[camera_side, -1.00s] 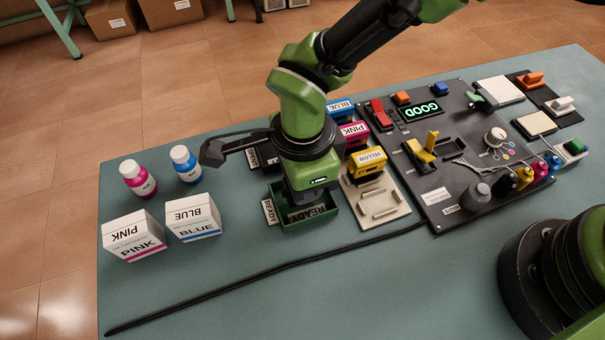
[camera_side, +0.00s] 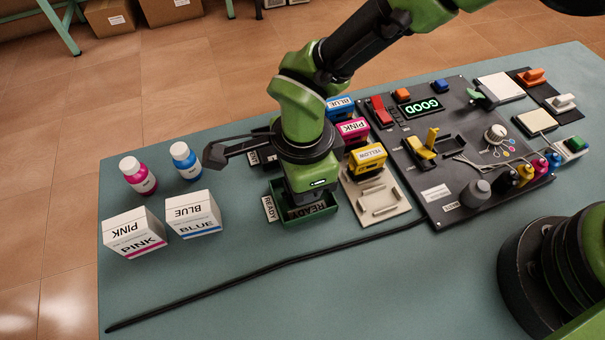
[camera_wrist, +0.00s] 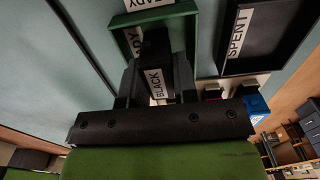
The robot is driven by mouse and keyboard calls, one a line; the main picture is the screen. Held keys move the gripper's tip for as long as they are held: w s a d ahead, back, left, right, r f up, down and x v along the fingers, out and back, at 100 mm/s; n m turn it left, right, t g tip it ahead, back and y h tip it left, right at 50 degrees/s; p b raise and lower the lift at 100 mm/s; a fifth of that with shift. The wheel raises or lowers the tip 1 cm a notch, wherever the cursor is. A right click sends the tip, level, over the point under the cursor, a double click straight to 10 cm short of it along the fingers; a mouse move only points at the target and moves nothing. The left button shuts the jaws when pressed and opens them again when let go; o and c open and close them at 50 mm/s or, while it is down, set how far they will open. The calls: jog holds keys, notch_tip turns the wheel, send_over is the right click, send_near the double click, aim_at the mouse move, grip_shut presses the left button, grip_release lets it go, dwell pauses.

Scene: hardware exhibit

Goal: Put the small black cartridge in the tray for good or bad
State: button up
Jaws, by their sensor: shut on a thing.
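The small black cartridge, labelled BLACK (camera_wrist: 155,84), is between the fingers of my gripper (camera_wrist: 157,70) in the wrist view. My gripper is shut on it. The green tray labelled READY (camera_wrist: 122,38) lies right under and beyond the cartridge; in the side view the tray (camera_side: 334,213) is below my gripper. The black tray labelled SPENT (camera_wrist: 255,66) is beside it in the wrist view and mostly hidden behind my arm in the side view. The display (camera_side: 421,107) reads GOOD. The cartridge and fingertips are hidden in the side view, so I cannot tell whether it touches the tray floor.
Blue, pink (camera_side: 353,129) and yellow (camera_side: 367,158) cartridges stand on a beige rack (camera_side: 388,211) just right of my gripper. The dark panel (camera_side: 440,180) is further right. Ink bottles (camera_side: 185,162) and white boxes (camera_side: 193,215) stand left.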

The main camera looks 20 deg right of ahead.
jog(key=o, duration=1.3)
jog(key=shift+r, duration=3.7)
